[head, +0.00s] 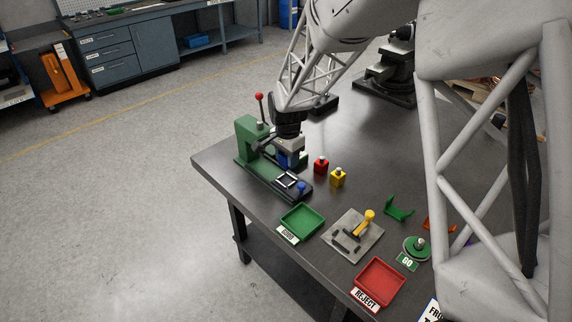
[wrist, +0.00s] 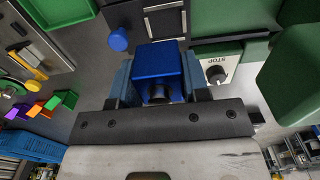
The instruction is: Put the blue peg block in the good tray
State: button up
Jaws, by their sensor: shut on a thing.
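The blue peg block (wrist: 158,60) is between the two fingers of my gripper (wrist: 158,84) in the wrist view, with its dark peg end towards the wrist. In the head view my gripper (head: 289,157) is shut on it beside the green press, above the back of the press's base. Whether the block touches the base cannot be told. The good tray (head: 303,219) is a shallow green tray with a GOOD label, empty, in front of the press and to the lower right of my gripper.
The green press (head: 247,137) with a red-knobbed lever stands close to my gripper. Its dark base carries a square frame and a blue knob (head: 301,188). Red (head: 321,166) and yellow (head: 337,178) peg blocks stand to the right. A grey fixture plate and the red reject tray (head: 380,281) lie further right.

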send_over(302, 222)
jog(key=shift+f, duration=0.4)
jog(key=shift+f, duration=0.2)
jog(key=shift+f, duration=3.45)
jog(key=shift+f, duration=0.6)
jog(key=o, duration=0.9)
jog(key=shift+o, duration=0.2)
jog(key=shift+r, duration=0.1)
